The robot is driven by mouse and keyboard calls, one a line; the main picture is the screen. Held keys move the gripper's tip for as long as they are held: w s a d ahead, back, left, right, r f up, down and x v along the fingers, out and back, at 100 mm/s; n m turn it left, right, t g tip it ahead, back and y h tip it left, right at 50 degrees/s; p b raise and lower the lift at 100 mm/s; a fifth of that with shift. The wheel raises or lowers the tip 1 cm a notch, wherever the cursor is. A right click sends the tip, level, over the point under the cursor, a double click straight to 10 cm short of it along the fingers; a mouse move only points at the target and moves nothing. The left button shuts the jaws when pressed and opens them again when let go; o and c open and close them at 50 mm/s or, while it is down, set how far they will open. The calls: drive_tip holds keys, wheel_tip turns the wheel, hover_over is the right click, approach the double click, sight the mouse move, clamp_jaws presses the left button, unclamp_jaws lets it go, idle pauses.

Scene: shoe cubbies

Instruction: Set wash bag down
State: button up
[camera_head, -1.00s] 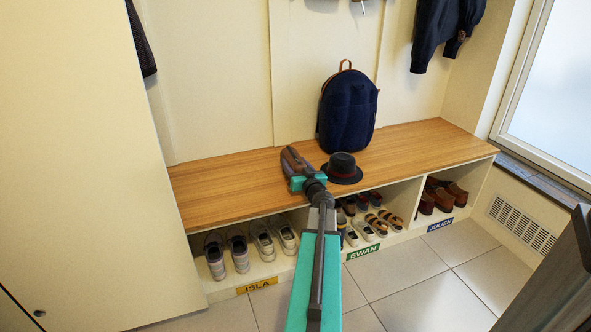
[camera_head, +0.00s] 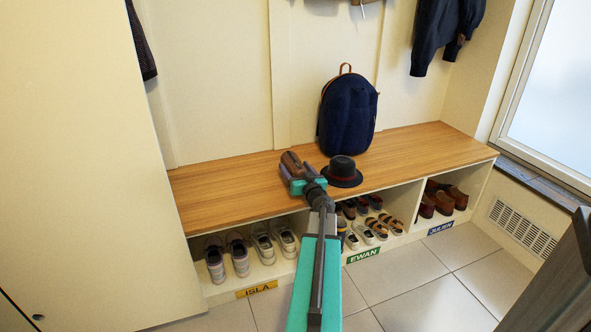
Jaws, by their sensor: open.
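The brown wash bag (camera_head: 291,159) is on the wooden bench top (camera_head: 228,184), left of the dark hat. My gripper (camera_head: 297,175) is right at its near side, coming from the front of the bench. Its jaws are open, with grey fingers showing beside the bag. My gripper and arm hide the bag's lower near part, so whether a finger touches it cannot be told.
Shoes fill the cubbies below. The bench is clear at the far left and right.

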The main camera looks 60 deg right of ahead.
drive_tip(key=shift+r, duration=0.1)
drive_tip(key=shift+p+v, duration=0.4)
drive_tip(key=shift+v, duration=0.55)
drive_tip(key=shift+p+v, duration=1.6)
drive_tip(key=shift+v, duration=3.45)
drive_tip(key=shift+o, duration=0.5)
drive_tip(key=shift+a+r+p, duration=0.1)
drive_tip(key=shift+r+p, duration=0.05)
drive_tip(key=shift+p, duration=0.4)
drive_tip(key=p, duration=0.1)
drive_tip(key=a+p, duration=0.1)
drive_tip(key=p, duration=0.1)
drive_tip(key=shift+s, duration=0.25)
drive_tip(key=shift+s+a+f+m+p, duration=0.15)
drive_tip(key=shift+a+f+m+p, duration=0.15)
drive_tip(key=shift+f+p, duration=0.15)
drive_tip(key=shift+d, duration=0.1)
drive_tip(key=shift+b+x, duration=1.1)
drive_tip(key=shift+x, duration=3.2)
